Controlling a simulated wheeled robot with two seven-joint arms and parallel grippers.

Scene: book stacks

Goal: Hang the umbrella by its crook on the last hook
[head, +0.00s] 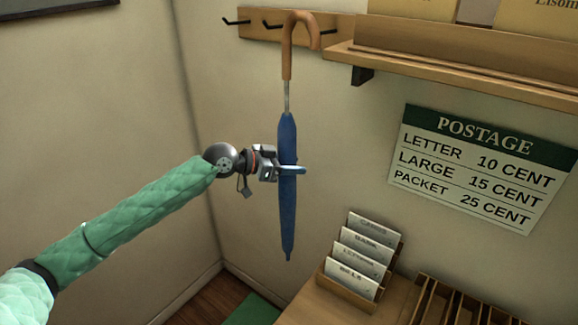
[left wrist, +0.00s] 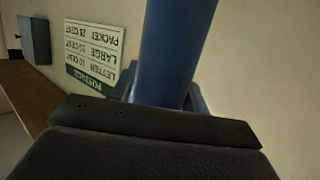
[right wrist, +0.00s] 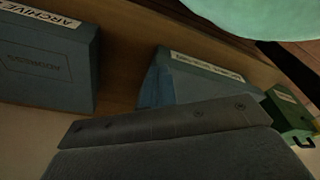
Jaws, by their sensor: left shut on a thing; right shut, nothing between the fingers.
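The umbrella (head: 287,205) has a furled blue canopy, a short metal shaft and a brown crook handle (head: 287,55). It hangs nearly upright, crook up and tip down. My left gripper (head: 290,169) is shut around the middle of the canopy; the blue canopy also fills the middle of the left wrist view (left wrist: 170,55). The wooden hook rail (head: 256,27) is on the wall behind the crook. Its dark hooks show at left (head: 236,22), middle (head: 270,25) and right (head: 328,32). The crook overlaps the rail in front of the right hook; contact cannot be told. My right gripper (right wrist: 170,120) is shut and empty.
A wooden shelf (head: 450,65) with a dark bracket juts out right of the rail. A postage sign (head: 480,168) is on the wall below. A letter rack (head: 352,290) stands on a wooden counter. In the right wrist view, blue-grey boxes (right wrist: 45,62) are near the right gripper.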

